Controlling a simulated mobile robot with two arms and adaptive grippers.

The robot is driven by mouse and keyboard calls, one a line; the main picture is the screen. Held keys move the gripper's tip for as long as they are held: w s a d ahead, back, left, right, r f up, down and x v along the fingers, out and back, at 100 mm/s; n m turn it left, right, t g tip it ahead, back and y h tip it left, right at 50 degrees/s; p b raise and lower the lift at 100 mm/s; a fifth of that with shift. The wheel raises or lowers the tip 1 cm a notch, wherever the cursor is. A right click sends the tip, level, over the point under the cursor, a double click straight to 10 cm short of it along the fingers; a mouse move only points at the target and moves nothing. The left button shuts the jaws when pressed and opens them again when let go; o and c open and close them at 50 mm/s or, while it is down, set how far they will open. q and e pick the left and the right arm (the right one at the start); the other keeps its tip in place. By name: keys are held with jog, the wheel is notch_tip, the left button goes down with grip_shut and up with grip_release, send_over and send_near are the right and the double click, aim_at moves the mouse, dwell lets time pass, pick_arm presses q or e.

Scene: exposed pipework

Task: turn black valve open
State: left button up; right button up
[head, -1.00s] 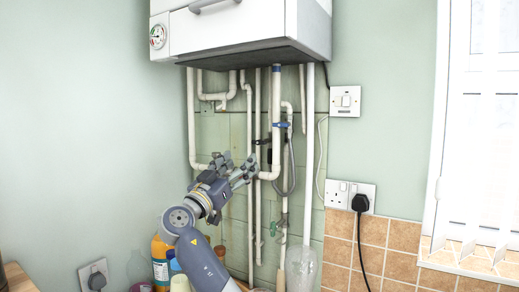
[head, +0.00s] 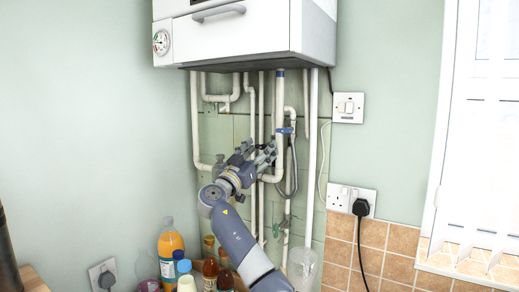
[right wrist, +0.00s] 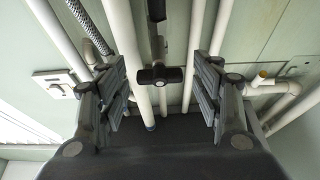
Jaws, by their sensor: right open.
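The black valve shows in the right wrist view as a black T-shaped handle (right wrist: 160,75) on a pale vertical pipe. My right gripper (head: 257,153) is open in front of the pipes below the boiler. In the right wrist view its two fingers stand wide apart, one on each side of the black handle, and neither visibly touches it. In the head view the gripper covers the place where the valve sits. I cannot tell exactly how far the handle lies ahead of the fingertips. My left gripper is not in view.
A white boiler (head: 240,32) hangs above the pipes. A blue-handled valve (head: 285,131) and a grey hose are just right of the gripper. Several bottles, one orange (head: 170,245), stand below left. A wall socket with a black plug (head: 360,207) is at right.

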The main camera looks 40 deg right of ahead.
jog(key=c, duration=1.1)
jog(key=shift+o, duration=0.2)
